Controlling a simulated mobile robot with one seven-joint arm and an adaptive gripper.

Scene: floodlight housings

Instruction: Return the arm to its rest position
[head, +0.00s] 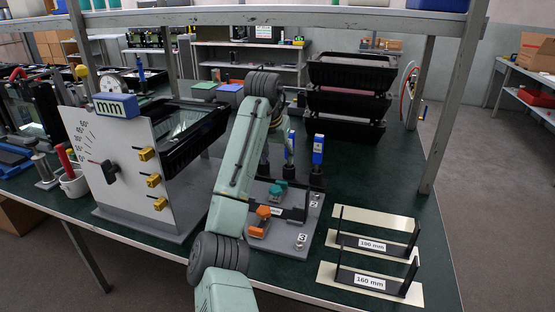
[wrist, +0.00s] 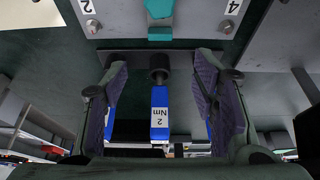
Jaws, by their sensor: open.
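My gripper (wrist: 161,70) is open in the wrist view, with one purple-padded finger at each side and nothing gripped. A blue torque driver (wrist: 160,112) labelled "2 Nm" shows in the gap between the fingers, apart from both pads; its depth is hard to tell. More blue shows beside each finger, partly hidden. In the head view my pale green arm (head: 240,150) is raised and bent over the table, and its links hide most of the gripper. Two blue drivers stand upright just right of it, one (head: 318,151) clearly visible.
A grey fixture with orange (head: 262,221) and teal clamps lies beside the arm. A white test panel (head: 125,165) stands left, black housings (head: 345,100) are stacked behind. Two labelled gauge stands (head: 370,280) sit front right. A shelf frame's post (head: 452,115) and overhead beam border the space.

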